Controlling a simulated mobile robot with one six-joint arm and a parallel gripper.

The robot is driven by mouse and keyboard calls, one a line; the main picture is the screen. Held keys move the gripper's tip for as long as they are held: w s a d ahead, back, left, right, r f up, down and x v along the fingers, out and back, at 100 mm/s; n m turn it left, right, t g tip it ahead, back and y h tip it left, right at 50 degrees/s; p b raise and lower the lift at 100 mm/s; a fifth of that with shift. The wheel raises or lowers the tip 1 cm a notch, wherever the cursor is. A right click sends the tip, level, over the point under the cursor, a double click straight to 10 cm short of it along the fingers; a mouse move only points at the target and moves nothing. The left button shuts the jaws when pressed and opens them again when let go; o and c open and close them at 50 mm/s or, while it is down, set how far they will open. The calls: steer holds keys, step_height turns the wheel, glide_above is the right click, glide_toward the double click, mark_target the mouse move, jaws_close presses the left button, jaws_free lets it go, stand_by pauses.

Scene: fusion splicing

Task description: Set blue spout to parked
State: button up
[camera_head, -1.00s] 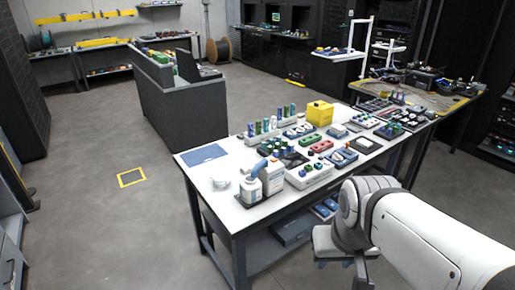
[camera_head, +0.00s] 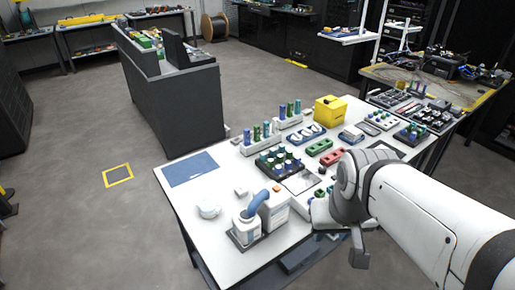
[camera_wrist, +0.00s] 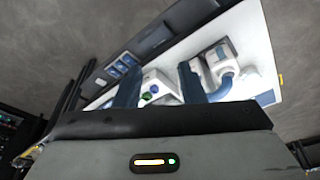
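The blue spout (camera_head: 256,203) is a curved blue tube on top of a white bottle (camera_head: 245,231) at the table's near corner. It leans up and to the right, towards a white box-shaped container (camera_head: 274,211) beside the bottle. In the wrist view the blue spout (camera_wrist: 222,88) shows right of my gripper (camera_wrist: 159,77), bent beside the white bottle parts. My gripper's two dark blue fingers stand apart with nothing gripped between them. A white block with green and blue knobs lies beyond the gap. In the head view my arm hides the fingers.
The white table (camera_head: 196,228) holds a blue mat (camera_head: 190,169), a round white item (camera_head: 208,209), a dark rack of vials (camera_head: 279,161), red and green blocks, and a yellow box (camera_head: 329,109). The table is free around the mat.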

steer(key=shift+w+r, duration=0.1)
steer(key=shift+w, duration=0.2)
steer(key=shift+o, duration=0.3)
steer(key=shift+o, duration=0.7)
steer(key=shift+w+a, duration=0.1)
steer(key=shift+w, duration=0.05)
steer(key=shift+o, duration=0.2)
steer(key=w+a+f+m+g+y+p, duration=0.1)
steer(key=w+a+m, duration=0.2)
steer(key=w+a, duration=0.4)
steer(key=w, duration=0.4)
steer(key=shift+a+p, duration=0.15)
steer(key=shift+p, duration=0.15)
steer(key=m, duration=0.3)
glide_above(256, 200)
steer(key=s+d, duration=0.1)
step_height(256, 200, down, 4)
steer(key=shift+g+y, duration=0.3)
steer(key=shift+y, duration=0.1)
steer(key=f, duration=0.5)
steer(key=w+a+f+p, duration=0.1)
steer(key=f, duration=0.2)
steer(key=shift+r, duration=0.1)
